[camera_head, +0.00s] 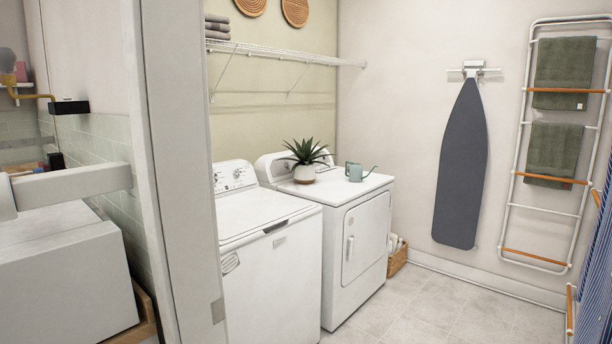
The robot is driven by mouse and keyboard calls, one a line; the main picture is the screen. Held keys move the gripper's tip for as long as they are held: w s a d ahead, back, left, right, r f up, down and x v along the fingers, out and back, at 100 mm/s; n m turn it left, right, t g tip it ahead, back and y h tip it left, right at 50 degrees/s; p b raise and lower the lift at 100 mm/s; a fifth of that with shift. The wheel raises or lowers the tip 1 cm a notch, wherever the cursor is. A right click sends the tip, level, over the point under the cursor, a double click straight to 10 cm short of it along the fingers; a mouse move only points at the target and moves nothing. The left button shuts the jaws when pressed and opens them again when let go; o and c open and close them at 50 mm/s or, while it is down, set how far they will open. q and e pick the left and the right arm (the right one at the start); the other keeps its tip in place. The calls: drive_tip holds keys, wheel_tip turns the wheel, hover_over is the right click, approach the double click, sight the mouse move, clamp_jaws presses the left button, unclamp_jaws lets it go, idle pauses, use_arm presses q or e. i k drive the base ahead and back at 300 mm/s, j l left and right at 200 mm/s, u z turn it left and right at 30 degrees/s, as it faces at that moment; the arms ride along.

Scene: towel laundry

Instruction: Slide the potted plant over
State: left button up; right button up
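The potted plant (305,156) has spiky green leaves and a small white pot with a brown base. It stands upright on top of the white dryer (330,190), near the dryer's left side. A pale green watering can (355,172) stands to the right of the plant, a little apart from it. Neither of my grippers shows in the head view.
A white washer (265,225) stands left of the dryer, its lid shut and its top clear. A wall or door frame edge (180,170) stands at the left. A wicker basket (397,258) sits right of the dryer. The tiled floor (440,310) in front is clear.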

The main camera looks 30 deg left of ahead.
sight(304, 173)
drive_tip(key=i+j, duration=0.2)
drive_tip(key=i, duration=0.45)
drive_tip(key=i+j+u, duration=0.1)
drive_tip(key=i, duration=0.55)
drive_tip(key=i+j, duration=0.25)
drive_tip(key=i, duration=0.4)
drive_tip(key=j+u, duration=0.05)
